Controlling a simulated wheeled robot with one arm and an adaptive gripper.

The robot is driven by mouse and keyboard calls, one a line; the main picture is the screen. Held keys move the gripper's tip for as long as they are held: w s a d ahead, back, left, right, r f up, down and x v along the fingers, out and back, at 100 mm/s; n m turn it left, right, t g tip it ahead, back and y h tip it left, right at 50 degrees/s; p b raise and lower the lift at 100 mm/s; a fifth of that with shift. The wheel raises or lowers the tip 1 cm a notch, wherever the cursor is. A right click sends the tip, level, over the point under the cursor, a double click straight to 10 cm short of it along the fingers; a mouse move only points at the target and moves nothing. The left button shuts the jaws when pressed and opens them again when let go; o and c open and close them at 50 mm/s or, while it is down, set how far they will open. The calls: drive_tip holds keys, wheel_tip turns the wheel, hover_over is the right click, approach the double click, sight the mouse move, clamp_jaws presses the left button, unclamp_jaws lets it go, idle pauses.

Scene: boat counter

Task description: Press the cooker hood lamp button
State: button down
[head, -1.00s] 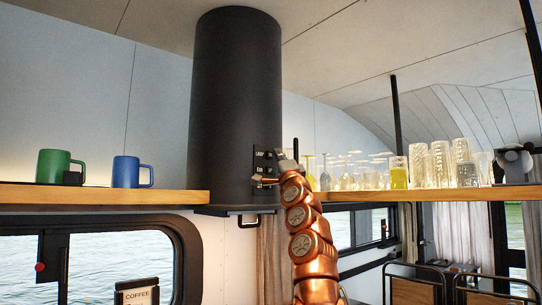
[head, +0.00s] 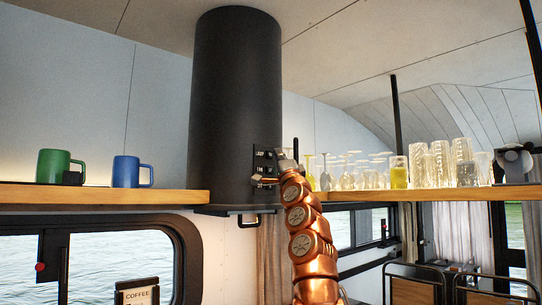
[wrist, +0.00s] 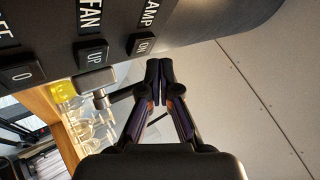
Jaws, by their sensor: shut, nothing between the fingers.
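The black cylindrical cooker hood (head: 235,100) hangs from the ceiling, with a small button panel (head: 262,160) low on its right side. My gripper (wrist: 157,78) is shut and empty. In the wrist view its tips lie just below and right of the lamp button; I cannot tell whether they touch. In the head view my gripper (head: 264,181) covers part of the panel.
A wooden shelf (head: 420,195) with several glasses (head: 440,165) lies right of the hood. Another shelf (head: 110,196) on the left holds a green mug (head: 53,165) and a blue mug (head: 126,171). A black handle (head: 248,222) hangs below the hood.

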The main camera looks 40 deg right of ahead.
drive_tip(key=shift+w, duration=0.15)
drive_tip(key=shift+w+p, duration=0.3)
drive_tip(key=shift+p, duration=0.05)
drive_tip(key=shift+w+p, duration=0.35)
drive_tip(key=shift+w, duration=0.1)
idle(0.6)
drive_tip(key=shift+s, duration=0.1)
drive_tip(key=shift+s+b, duration=0.75)
drive_tip(key=shift+s, duration=0.1)
drive_tip(key=s+b, duration=0.3)
drive_tip(key=s, duration=0.3)
drive_tip(key=shift+b, duration=0.4)
